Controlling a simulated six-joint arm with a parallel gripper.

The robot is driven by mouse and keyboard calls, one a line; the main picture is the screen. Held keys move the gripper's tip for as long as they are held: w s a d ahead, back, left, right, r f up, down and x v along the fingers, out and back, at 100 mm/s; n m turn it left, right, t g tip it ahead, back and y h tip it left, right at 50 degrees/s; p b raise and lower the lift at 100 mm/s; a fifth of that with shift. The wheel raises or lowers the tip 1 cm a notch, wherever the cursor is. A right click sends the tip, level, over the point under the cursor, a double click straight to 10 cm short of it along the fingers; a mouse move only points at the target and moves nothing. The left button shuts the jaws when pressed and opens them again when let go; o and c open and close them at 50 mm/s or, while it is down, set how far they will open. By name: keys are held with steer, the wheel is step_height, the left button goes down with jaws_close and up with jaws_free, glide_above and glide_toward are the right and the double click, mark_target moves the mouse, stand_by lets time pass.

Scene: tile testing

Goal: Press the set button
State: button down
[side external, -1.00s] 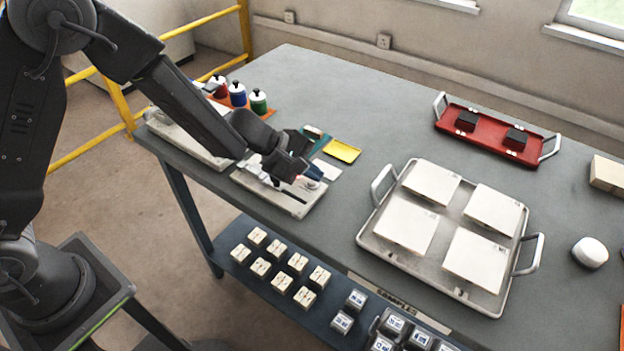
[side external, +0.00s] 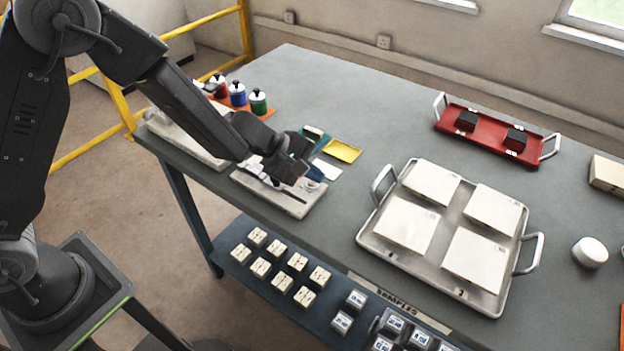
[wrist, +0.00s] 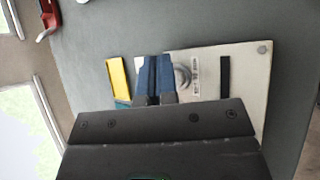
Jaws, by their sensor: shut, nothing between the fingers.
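A pale flat device (side external: 298,208) lies near the table's front edge. In the wrist view, the device (wrist: 247,62) has a round silver part (wrist: 183,76), small printed marks and a black strip (wrist: 225,77). I cannot tell which part is the set button. My gripper (side external: 312,172) has blue fingers and is shut and empty, low over the right end of the device. In the wrist view my gripper (wrist: 155,60) is just left of the round silver part. The fingers and my gripper body hide part of the device, and contact cannot be told.
A yellow piece (side external: 342,151) and a white card (side external: 327,169) lie close behind the device. Red, blue and green-marked bottles (side external: 238,95) stand behind left. A metal tray (side external: 375,238) with white tiles is to the right, a red tray (side external: 484,135) behind it. Table space between is clear.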

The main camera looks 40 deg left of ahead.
mark_target(309, 182)
steer(key=shift+s+a+f, duration=0.15)
steer(key=shift+a+f, duration=0.35)
steer(key=shift+a+r, duration=0.2)
steer(key=shift+r, duration=1.15)
steer(key=shift+d+r, duration=0.15)
steer(key=shift+r, duration=1.85)
